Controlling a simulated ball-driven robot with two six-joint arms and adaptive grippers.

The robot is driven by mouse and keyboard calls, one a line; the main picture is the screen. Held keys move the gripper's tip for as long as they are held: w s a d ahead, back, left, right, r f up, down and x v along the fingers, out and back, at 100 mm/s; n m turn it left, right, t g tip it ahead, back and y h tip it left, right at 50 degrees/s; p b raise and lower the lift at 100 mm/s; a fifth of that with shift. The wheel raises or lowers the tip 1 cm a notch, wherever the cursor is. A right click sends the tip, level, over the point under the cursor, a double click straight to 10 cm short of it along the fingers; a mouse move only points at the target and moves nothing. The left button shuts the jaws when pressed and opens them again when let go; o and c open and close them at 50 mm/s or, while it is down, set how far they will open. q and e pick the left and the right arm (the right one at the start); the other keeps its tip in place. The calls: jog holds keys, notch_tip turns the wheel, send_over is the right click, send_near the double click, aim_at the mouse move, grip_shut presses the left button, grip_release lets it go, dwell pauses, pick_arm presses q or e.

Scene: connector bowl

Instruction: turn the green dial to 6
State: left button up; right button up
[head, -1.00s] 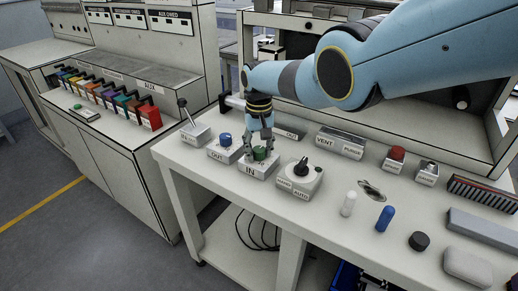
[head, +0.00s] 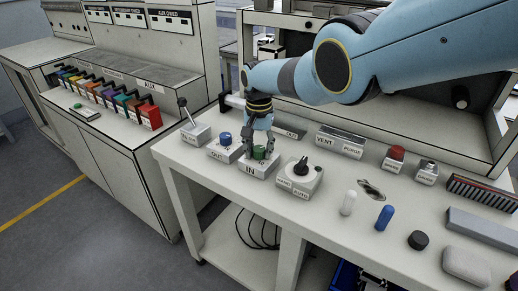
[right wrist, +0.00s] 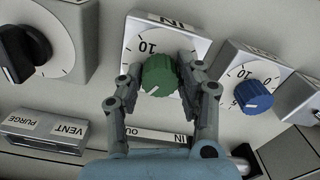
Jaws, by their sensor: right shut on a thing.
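The green dial (head: 260,152) sits on a white block labelled IN on the bench. In the right wrist view the green dial (right wrist: 158,76) shows a white pointer line aimed to the lower left, and part of its scale with a 10 and a 0. My right gripper (head: 259,146) reaches down over it from above. In the right wrist view its two fingers (right wrist: 160,82) close on both sides of the dial. The scale mark under the pointer is hidden by the dial and fingers. My left gripper is not in view.
A blue dial (head: 225,139) on a block labelled OUT stands close on the left. A black selector knob (head: 301,166) stands close on the right. A lever box (head: 195,132) is farther left. White and blue pegs (head: 384,217) stand at the front right.

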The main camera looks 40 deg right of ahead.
aim_at(259, 148)
jog(key=shift+w, duration=0.1)
jog(key=o, duration=1.1)
jog(key=shift+o, duration=0.2)
notch_tip(259, 148, up, 12)
